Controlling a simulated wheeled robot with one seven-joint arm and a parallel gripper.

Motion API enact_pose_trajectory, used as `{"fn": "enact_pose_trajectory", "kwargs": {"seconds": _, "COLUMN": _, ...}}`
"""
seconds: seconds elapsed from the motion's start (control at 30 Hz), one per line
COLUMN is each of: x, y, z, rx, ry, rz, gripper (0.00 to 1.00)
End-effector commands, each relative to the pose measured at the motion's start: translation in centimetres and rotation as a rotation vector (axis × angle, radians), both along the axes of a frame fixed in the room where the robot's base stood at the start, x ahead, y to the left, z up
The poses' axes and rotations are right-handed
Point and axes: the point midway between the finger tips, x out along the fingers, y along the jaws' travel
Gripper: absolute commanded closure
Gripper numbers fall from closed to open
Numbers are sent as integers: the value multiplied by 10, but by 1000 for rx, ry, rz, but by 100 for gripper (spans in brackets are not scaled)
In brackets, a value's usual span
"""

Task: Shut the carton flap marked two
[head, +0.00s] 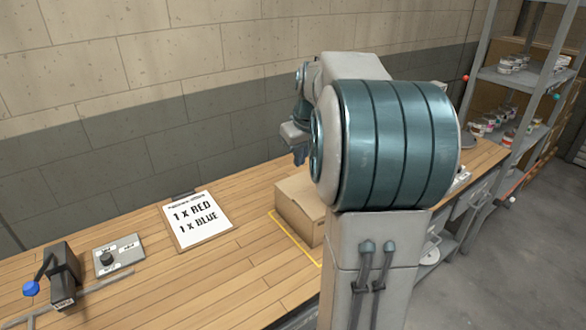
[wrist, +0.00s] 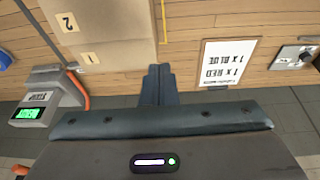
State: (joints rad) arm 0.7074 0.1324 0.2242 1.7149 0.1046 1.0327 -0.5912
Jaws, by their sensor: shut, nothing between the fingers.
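The cardboard carton (head: 300,208) stands on the wooden bench inside a yellow outline, partly hidden behind my arm in the head view. In the wrist view the carton (wrist: 125,22) is at the upper left, cut off by the top edge. A label marked 2 (wrist: 67,22) is on its larger visible panel, and a label marked 1 (wrist: 90,58) is on a narrower panel below that. I cannot tell how far either flap is folded. My gripper (head: 299,158) is above and beyond the carton in the head view. Its fingers (wrist: 158,72) are together and empty, beside the carton's edge.
A clipboard (head: 198,220) reading 1 x RED, 1 x BLUE lies left of the carton. A knob box (head: 119,256) and a blue-balled lever device (head: 62,276) are farther left. A device with a green display (wrist: 45,98) shows in the wrist view. Shelves (head: 515,78) hold cans.

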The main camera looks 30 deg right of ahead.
Motion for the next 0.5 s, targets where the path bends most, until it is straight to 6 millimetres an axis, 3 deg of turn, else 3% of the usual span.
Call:
{"fn": "enact_pose_trajectory", "kwargs": {"seconds": 0.03, "x": 7, "y": -29, "z": -7, "rx": 13, "ry": -6, "rz": -10, "gripper": 100}}
{"fn": "enact_pose_trajectory", "kwargs": {"seconds": 0.2, "x": 18, "y": -96, "z": -17, "rx": 31, "ry": -37, "rz": 0, "gripper": 100}}
{"fn": "enact_pose_trajectory", "kwargs": {"seconds": 0.33, "x": 18, "y": -124, "z": -22, "rx": 38, "ry": -54, "rz": 2, "gripper": 100}}
{"fn": "enact_pose_trajectory", "kwargs": {"seconds": 0.5, "x": 21, "y": -133, "z": -29, "rx": 41, "ry": -61, "rz": 6, "gripper": 100}}
